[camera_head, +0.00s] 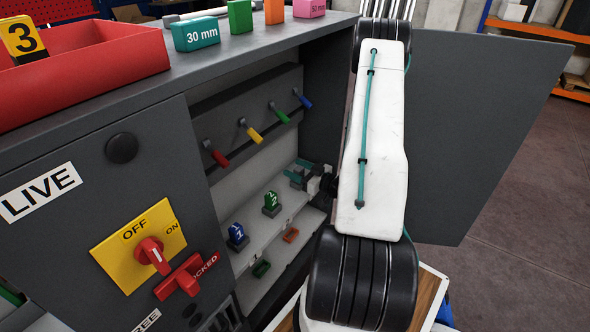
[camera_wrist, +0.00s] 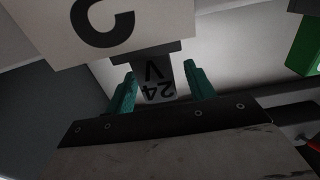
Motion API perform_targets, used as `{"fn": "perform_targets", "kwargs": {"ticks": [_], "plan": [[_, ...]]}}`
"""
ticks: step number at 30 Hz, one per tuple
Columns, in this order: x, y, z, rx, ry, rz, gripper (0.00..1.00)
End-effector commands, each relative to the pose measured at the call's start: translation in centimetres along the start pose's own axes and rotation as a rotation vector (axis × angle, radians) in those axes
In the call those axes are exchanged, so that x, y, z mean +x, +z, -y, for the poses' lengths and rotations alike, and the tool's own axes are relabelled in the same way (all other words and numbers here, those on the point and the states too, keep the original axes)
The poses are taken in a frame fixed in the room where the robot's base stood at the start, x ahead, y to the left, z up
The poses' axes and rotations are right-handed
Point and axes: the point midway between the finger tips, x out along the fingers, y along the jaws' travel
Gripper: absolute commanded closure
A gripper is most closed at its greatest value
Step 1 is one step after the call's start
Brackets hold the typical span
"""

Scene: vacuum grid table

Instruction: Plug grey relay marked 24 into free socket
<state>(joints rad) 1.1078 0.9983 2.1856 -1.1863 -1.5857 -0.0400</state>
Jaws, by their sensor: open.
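The grey relay (camera_wrist: 155,77) marked 24 V shows upside down in the wrist view, below a white plate with a black letter. My gripper (camera_wrist: 160,90) is open, with one teal finger on each side of the relay and a visible gap at both sides. In the head view my gripper (camera_head: 300,173) is inside the cabinet at the right end of the upper shelf, and the grey relay cannot be made out there. A blue relay (camera_head: 237,237) and a green relay (camera_head: 271,204) stand upright on that shelf. Which socket is free cannot be told.
A low green piece (camera_head: 261,268) and an orange piece (camera_head: 291,235) sit on the lower step. Red (camera_head: 216,153), yellow (camera_head: 250,131), green and blue levers line the back wall. The open cabinet door (camera_head: 470,130) stands right of my arm. A red bin (camera_head: 90,70) is on top.

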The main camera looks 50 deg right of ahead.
Motion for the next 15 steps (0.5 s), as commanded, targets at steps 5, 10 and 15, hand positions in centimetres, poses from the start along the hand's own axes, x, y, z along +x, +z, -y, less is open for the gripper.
{"fn": "perform_targets", "kwargs": {"ticks": [5,10,15], "plan": [[-3.1,0.0,-0.2,0.002,0.006,0.0,0.46],[-5.7,0.0,-0.1,0.001,0.003,0.0,0.46],[-6.9,0.0,0.0,0.001,0.0,0.0,0.46]]}}
